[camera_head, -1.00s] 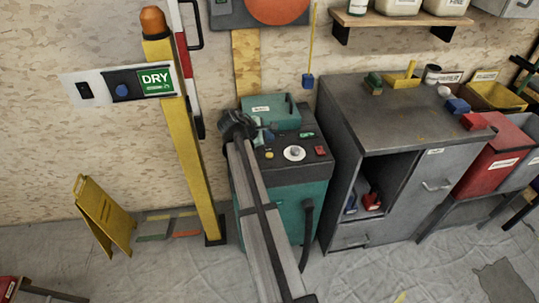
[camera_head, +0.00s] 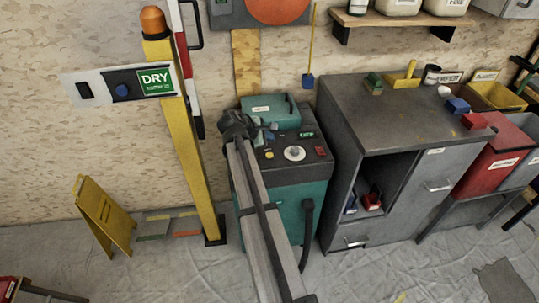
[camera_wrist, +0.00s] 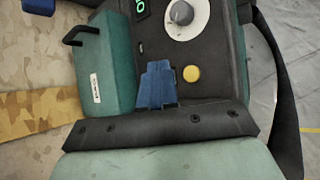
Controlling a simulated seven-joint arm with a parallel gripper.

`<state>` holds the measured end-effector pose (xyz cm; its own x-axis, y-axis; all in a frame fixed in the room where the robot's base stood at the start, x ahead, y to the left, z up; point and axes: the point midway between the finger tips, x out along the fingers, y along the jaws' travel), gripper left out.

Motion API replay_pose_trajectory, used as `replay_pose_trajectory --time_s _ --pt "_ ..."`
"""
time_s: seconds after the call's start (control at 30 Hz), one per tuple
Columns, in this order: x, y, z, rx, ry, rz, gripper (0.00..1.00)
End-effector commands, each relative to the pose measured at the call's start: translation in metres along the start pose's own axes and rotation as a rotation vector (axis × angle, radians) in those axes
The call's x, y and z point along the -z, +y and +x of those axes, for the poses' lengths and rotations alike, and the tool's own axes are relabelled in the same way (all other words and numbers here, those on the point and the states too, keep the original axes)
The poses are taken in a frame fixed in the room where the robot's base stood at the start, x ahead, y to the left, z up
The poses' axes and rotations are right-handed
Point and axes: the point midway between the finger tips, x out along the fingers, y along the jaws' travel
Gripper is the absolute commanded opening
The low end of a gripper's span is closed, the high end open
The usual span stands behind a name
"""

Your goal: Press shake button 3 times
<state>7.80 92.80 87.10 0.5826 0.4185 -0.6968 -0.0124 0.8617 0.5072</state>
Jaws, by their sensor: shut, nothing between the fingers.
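A teal machine (camera_head: 284,205) with a black top panel stands against the wall. Its panel carries a yellow round button (camera_head: 269,155), a white dial with a grey knob (camera_head: 294,153), a red switch (camera_head: 320,151) and a small green-lit display (camera_head: 306,134). No button label is readable. In the wrist view, my gripper (camera_wrist: 157,72) has its blue fingers shut and empty over the panel, just left of the yellow button (camera_wrist: 191,73). The knob (camera_wrist: 181,12) is above it. Whether the fingertips touch the panel cannot be told. In the head view my wrist partly hides the fingers.
A teal lidded box (camera_head: 270,110) with a handle sits at the panel's back. A yellow post (camera_head: 190,130) with a DRY sign (camera_head: 156,81) stands left. A grey cabinet (camera_head: 345,165) stands close on the right. A yellow floor sign (camera_head: 104,217) is at far left.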

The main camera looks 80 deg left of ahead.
Motion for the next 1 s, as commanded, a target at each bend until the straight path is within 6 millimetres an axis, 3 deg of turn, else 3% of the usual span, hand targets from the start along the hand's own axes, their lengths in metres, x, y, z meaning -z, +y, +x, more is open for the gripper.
replay_pose_trajectory --time_s 0.47,1.0 --pt "-0.020 0.020 -0.027 0.000 0.000 0.000 0.00" --pt "-0.011 0.010 -0.014 0.001 0.000 0.000 0.00"
